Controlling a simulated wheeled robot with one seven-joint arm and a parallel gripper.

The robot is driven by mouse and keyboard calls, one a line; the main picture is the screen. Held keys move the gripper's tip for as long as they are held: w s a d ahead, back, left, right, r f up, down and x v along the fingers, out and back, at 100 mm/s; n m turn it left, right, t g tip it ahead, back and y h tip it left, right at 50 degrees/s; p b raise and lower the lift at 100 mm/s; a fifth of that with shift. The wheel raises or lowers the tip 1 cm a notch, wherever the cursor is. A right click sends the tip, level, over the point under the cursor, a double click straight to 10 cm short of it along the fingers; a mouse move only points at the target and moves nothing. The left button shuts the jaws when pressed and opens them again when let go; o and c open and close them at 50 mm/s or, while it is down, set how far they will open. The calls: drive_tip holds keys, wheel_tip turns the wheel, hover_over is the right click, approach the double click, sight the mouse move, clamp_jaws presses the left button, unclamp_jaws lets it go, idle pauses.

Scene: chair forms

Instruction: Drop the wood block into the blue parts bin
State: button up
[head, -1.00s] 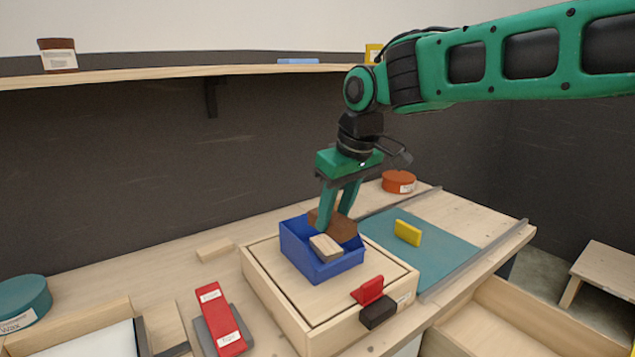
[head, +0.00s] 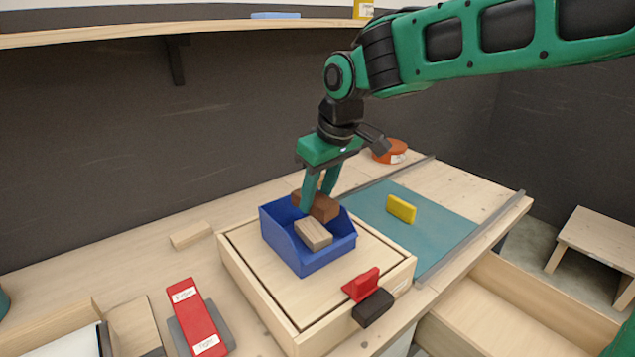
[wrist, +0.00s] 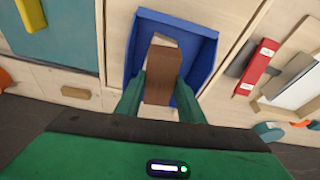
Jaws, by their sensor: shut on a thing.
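The blue parts bin (head: 330,255) sits on a raised light wooden box top. My gripper (head: 313,200) is over its back part, fingers pointing down, shut on a dark brown wood block (head: 324,208). The brown block shows between my fingers in the wrist view (wrist: 161,75). It overlaps the bin's back side in the head view; I cannot tell whether it touches anything below. A lighter wood block (head: 314,234) lies in the bin in front of it, partly hidden behind the brown block in the wrist view (wrist: 163,40).
A yellow block (head: 401,209) stands on the teal mat (head: 440,235) to the right, between grey rails. A red clip-like piece (head: 361,284) and a black piece (head: 373,307) are at the box's front edge. A red labelled object (head: 196,318) lies left. A shelf (head: 180,31) runs above.

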drive_tip(key=shift+f, duration=0.6)
drive_tip(key=o, duration=1.2)
drive_tip(key=shift+c, duration=0.2)
drive_tip(key=v, duration=1.1)
drive_tip(key=s+d+f+m+h, duration=0.1)
drive_tip(key=s+d+f+m, duration=0.2)
drive_tip(key=d, duration=0.5)
drive_tip(key=s+d+f+m, duration=0.2)
drive_tip(key=d+f, duration=0.1)
drive_tip(key=d, duration=0.5)
drive_tip(key=s+d+f+m+h, duration=0.1)
drive_tip(key=s+d+f+m, duration=0.15)
drive_tip(key=d, duration=0.55)
drive_tip(key=s+d+f+m+g, duration=0.1)
drive_tip(key=s+d+f+m, duration=0.2)
drive_tip(key=s, duration=0.6)
drive_tip(key=s+d+f+m+g, duration=0.1)
drive_tip(key=s+d+f+m, duration=0.3)
drive_tip(key=s+d+f, duration=0.2)
drive_tip(key=s+d, duration=0.2)
drive_tip(key=s, duration=0.1)
drive_tip(key=shift+s+f+g, duration=0.15)
drive_tip(key=shift+f+g, duration=0.15)
